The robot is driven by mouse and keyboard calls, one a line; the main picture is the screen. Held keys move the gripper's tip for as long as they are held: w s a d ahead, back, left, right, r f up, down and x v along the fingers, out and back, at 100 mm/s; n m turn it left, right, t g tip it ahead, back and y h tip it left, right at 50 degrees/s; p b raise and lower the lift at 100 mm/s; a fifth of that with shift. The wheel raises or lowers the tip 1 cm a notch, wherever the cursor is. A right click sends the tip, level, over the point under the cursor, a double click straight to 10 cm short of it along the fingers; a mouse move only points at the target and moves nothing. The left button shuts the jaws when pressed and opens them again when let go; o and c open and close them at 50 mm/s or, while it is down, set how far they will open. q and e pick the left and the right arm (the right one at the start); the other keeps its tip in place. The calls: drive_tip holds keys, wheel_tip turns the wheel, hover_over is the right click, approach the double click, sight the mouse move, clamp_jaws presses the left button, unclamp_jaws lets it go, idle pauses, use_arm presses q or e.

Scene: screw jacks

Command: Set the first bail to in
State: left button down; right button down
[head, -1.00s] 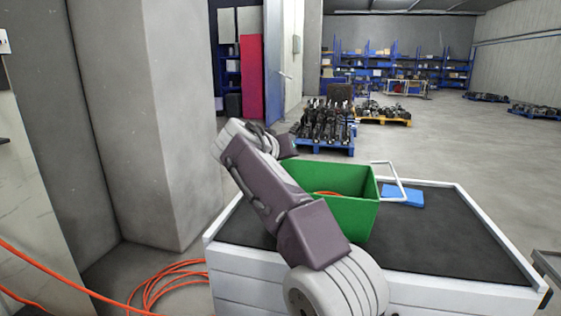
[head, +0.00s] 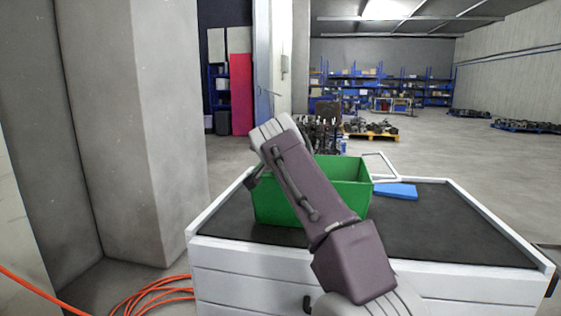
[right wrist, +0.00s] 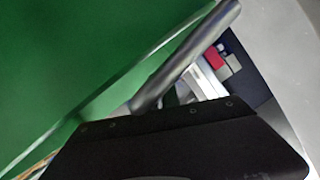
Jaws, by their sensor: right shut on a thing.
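The green bin (head: 345,205) stands on the dark cart top, partly behind my right arm. A white bail (head: 384,160) stands out at its right side, away from the opening. My right gripper (head: 254,182) is low at the bin's left side, mostly hidden by my forearm. In the right wrist view the bin's green wall (right wrist: 80,60) fills the left. A round grey bar (right wrist: 185,58), seemingly the bin's other bail, runs along its edge down to my dark gripper. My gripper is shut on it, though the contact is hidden. My left gripper is not in view.
A blue flat piece (head: 396,191) lies right of the bin on the cart (head: 450,225), whose right part is clear. A concrete pillar (head: 165,120) stands at the left. An orange hose (head: 155,295) lies on the floor.

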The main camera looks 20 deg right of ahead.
drive_tip(key=shift+f, duration=0.1)
idle(0.5)
drive_tip(key=c, duration=1.6)
unclamp_jaws()
drive_tip(key=shift+o, duration=0.2)
drive_tip(key=v, duration=0.9)
drive_tip(key=shift+p, duration=0.3)
drive_tip(key=shift+s, duration=0.1)
